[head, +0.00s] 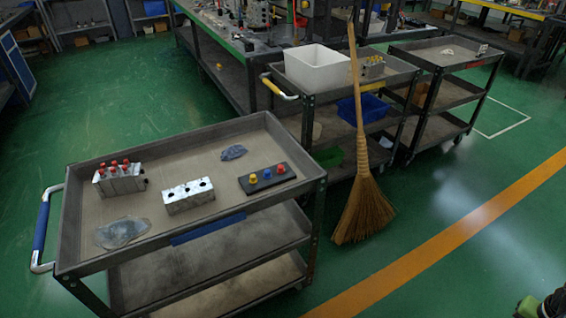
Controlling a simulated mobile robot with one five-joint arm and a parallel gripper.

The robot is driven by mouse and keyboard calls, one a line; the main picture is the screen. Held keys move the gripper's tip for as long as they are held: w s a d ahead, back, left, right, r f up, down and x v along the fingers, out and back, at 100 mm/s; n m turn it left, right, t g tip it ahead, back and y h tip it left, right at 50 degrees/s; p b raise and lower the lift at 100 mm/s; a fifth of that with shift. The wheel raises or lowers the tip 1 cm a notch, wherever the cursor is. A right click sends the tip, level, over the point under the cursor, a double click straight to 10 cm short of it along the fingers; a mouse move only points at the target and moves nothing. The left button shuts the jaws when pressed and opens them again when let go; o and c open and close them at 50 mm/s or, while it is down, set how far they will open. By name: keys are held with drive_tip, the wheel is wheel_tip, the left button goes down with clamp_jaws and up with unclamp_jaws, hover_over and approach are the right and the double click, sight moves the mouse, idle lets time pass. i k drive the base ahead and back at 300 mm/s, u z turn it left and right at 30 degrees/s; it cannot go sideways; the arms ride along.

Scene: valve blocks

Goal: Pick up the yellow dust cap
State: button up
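A yellow dust cap (253,178) sits on a black block (262,186) on the top tray of the near grey cart (190,239). It is the leftmost in a row, with a blue cap (267,174) and a red-orange cap (281,169) to its right.
The same tray holds a metal block with red caps (120,179), a bare metal block with dark holes (188,195) and two crumpled plastic bags (122,232) (233,152). A broom (362,208) leans against a second cart, which carries a white bin (316,70).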

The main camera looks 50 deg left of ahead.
sight(253, 179)
drive_tip(key=i, duration=0.7)
drive_tip(key=u, duration=5.6)
drive_tip(key=i, duration=0.15)
drive_tip(key=z, duration=1.55)
drive_tip(key=i, duration=0.9)
drive_tip(key=u, duration=0.25)
